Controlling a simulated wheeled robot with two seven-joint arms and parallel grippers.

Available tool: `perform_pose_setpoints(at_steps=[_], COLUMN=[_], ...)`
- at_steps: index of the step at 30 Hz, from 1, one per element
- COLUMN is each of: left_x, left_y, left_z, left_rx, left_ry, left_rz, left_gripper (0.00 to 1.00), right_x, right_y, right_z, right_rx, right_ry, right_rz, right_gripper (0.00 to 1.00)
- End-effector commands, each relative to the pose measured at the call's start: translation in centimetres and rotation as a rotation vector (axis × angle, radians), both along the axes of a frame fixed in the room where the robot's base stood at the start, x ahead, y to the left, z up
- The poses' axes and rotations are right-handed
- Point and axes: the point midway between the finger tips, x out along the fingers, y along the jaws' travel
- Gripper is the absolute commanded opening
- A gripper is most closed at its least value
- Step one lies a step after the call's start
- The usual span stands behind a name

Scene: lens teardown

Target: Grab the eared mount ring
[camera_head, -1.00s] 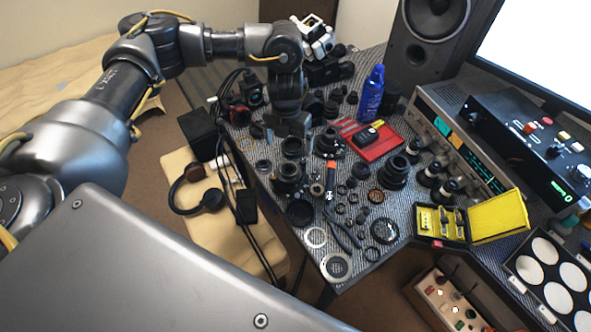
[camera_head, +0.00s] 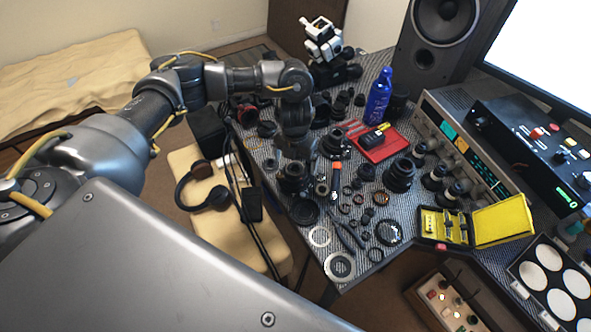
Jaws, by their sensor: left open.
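Several rings lie on the grey patterned table, and I cannot tell for sure which is the eared mount ring. A pale flat ring (camera_head: 320,236) and a wider silver ring with a dark centre (camera_head: 340,266) lie near the table's front corner. A small ring (camera_head: 270,165) lies left of my left gripper (camera_head: 294,158). The gripper points down, open, over the parts, just behind a black lens body (camera_head: 293,179). Its fingertips are small and partly lost against the dark parts. My right gripper is not in view.
Black lens barrels (camera_head: 399,175), a red tray (camera_head: 378,147), a blue bottle (camera_head: 378,95) and a yellow case (camera_head: 443,226) crowd the table. Headphones (camera_head: 205,197) lie on a beige surface to the left. Cables hang along the table's left edge.

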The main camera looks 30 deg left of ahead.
Motion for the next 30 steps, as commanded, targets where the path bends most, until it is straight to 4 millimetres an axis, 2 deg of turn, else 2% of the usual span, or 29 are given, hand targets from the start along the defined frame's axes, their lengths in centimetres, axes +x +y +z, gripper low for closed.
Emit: perform_pose_setpoints(at_steps=[3, 6, 14, 25, 30], left_x=[-0.1, 0.0, 0.0, 0.0, 0.0], left_y=[-0.1, 0.0, 0.0, 0.0, 0.0], left_z=[-1.8, -2.5, -2.6, -2.6, -2.6], left_rx=[-0.001, -0.001, 0.000, 0.000, 0.000], left_ry=[0.002, 0.001, -0.001, -0.001, -0.001], left_rz=[0.004, 0.002, 0.001, 0.001, 0.001], left_gripper=[0.97, 0.97, 0.97, 0.48, 0.47], right_x=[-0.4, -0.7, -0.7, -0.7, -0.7], right_y=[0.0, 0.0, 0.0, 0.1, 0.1], right_z=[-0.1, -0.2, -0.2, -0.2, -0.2], right_rx=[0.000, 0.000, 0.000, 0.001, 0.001], right_ry=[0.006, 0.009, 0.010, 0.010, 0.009], right_rz=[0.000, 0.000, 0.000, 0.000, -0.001], right_gripper=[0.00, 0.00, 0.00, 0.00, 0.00])
